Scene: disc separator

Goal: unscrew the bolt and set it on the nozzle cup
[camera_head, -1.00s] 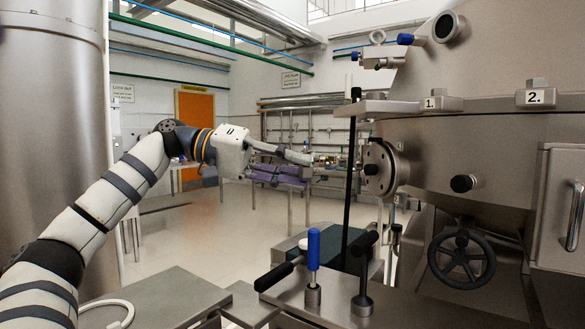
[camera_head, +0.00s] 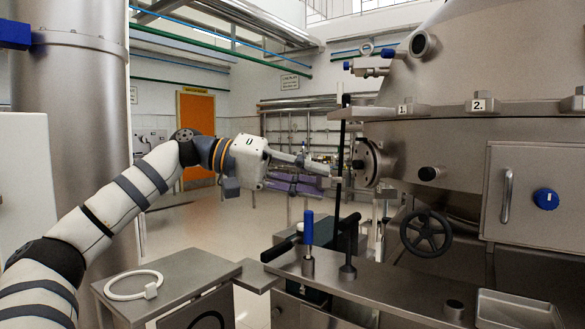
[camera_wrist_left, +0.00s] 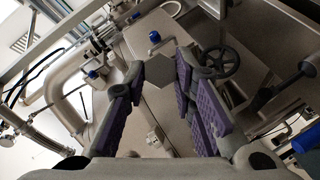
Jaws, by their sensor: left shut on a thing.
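My left gripper (camera_head: 325,169) reaches in from the left, level with the round flange on the machine. In the left wrist view its purple-padded fingers (camera_wrist_left: 158,85) are closed around a grey hexagonal bolt head (camera_wrist_left: 158,73), seen end-on. In the head view the held bolt is too small to make out clearly. Other bolts sit on the machine's rim beside the labels "1." (camera_head: 405,109) and "2." (camera_head: 480,104). My right gripper is out of view.
The metal bench (camera_head: 390,290) carries a blue-handled tool (camera_head: 308,235) and a black-handled tool (camera_head: 348,245). A shallow tray (camera_head: 520,308) lies at its right. A tall black rod (camera_head: 341,150) stands near my left gripper. A handwheel (camera_head: 426,233) projects from the machine.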

